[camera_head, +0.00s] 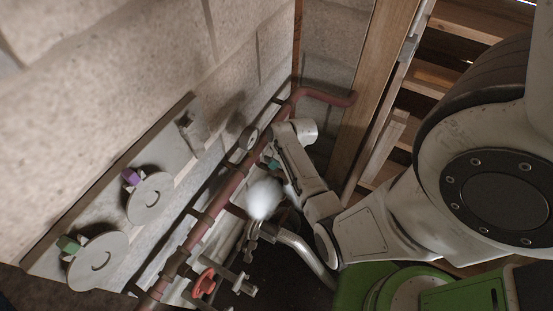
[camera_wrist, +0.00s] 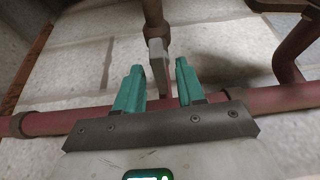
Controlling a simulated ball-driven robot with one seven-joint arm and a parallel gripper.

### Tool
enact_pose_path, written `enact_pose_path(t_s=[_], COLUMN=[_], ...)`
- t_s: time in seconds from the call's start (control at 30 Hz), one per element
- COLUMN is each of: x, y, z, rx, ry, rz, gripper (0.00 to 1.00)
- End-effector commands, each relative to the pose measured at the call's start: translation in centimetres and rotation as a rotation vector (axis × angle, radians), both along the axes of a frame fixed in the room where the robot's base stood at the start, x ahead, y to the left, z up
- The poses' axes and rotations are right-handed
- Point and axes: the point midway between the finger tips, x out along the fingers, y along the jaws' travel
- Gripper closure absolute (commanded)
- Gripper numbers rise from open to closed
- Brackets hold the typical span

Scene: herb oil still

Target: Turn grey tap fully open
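The grey tap (camera_wrist: 158,58) shows in the wrist view as a flat grey handle on a brownish vertical pipe stub. My gripper (camera_wrist: 159,65) has two teal fingers, spread apart, one on each side of the grey handle. A gap shows beside the handle, more clearly on the right; I cannot tell whether the left finger touches it. In the head view my gripper (camera_head: 272,163) is a small teal patch beside the red pipe, mostly hidden by my wrist. I cannot make out the grey tap there.
A red pipe (camera_head: 228,187) runs along the stone wall, and crosses behind my fingers (camera_wrist: 270,99). A white puff (camera_head: 264,198) hangs near my gripper. A red handwheel (camera_head: 204,283), a purple knob (camera_head: 131,177) and a green knob (camera_head: 68,243) are lower left. Wooden shelving (camera_head: 440,76) stands right.

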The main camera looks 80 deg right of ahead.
Motion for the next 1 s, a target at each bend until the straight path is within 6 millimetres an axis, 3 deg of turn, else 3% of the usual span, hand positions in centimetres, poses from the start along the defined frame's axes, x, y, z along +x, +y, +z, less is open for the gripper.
enact_pose_path(t_s=[0.37,0.8,1.0], x=[-0.3,-3.0,-3.8], y=[0.0,0.5,0.7], z=[0.7,7.3,9.4], rx=[-0.001,-0.003,-0.001], ry=[0.0,-0.001,-0.001], rz=[-0.001,-0.002,-0.001], gripper=[0.6,0.6,0.6])
